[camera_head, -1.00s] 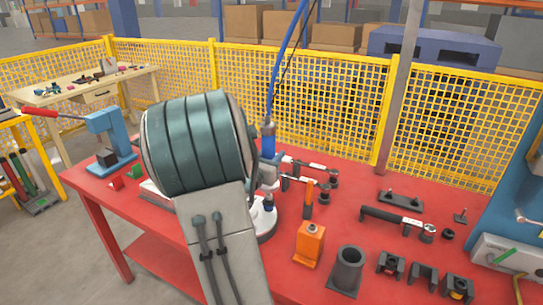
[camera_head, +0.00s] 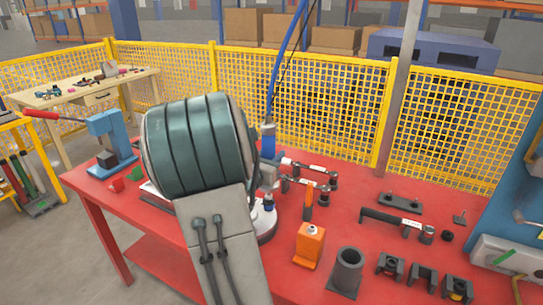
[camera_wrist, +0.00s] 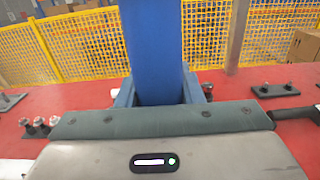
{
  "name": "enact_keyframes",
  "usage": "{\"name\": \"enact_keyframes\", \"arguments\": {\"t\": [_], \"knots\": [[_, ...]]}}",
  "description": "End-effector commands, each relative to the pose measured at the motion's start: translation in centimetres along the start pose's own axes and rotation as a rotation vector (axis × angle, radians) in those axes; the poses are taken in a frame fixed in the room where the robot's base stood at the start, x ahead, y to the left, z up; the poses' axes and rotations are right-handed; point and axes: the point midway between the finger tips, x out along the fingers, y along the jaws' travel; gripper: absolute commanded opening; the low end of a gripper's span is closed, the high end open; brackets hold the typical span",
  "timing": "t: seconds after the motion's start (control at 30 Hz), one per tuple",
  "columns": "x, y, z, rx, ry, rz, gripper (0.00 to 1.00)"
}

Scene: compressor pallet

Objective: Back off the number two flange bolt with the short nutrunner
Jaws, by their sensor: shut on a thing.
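My gripper (camera_wrist: 160,92) is shut on a blue upright tool, which I take to be the short nutrunner (camera_wrist: 153,45). Its blue upper body (camera_head: 268,142) shows in the head view, with a blue hose rising from it. My gripper's jaws are mostly hidden there behind my arm. My arm covers much of this base. I cannot tell which bolt is number two, nor whether the tool's lower end touches a bolt.
Two long-handled tools (camera_head: 306,166) lie right of the tool on the red table (camera_head: 375,262). An orange block (camera_head: 309,246), a dark cylinder (camera_head: 347,271) and several dark fixtures (camera_head: 423,277) stand at the front right. A blue press (camera_head: 110,140) stands left. A yellow mesh fence (camera_head: 320,105) runs behind.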

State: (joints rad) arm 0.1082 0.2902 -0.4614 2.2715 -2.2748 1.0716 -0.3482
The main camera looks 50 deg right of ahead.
Motion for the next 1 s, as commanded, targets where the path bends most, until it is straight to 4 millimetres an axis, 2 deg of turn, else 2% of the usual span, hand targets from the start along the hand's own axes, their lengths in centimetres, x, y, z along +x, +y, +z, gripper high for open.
{"name": "enact_keyframes", "arguments": {"t": [0.03,0.33,1.0], "knots": [[-0.3,-0.1,-1.4,-0.014,0.030,0.003,0.00],[-0.3,0.0,-1.1,-0.013,0.030,0.003,0.00],[-0.1,0.0,3.6,-0.009,0.020,0.004,0.00]]}}
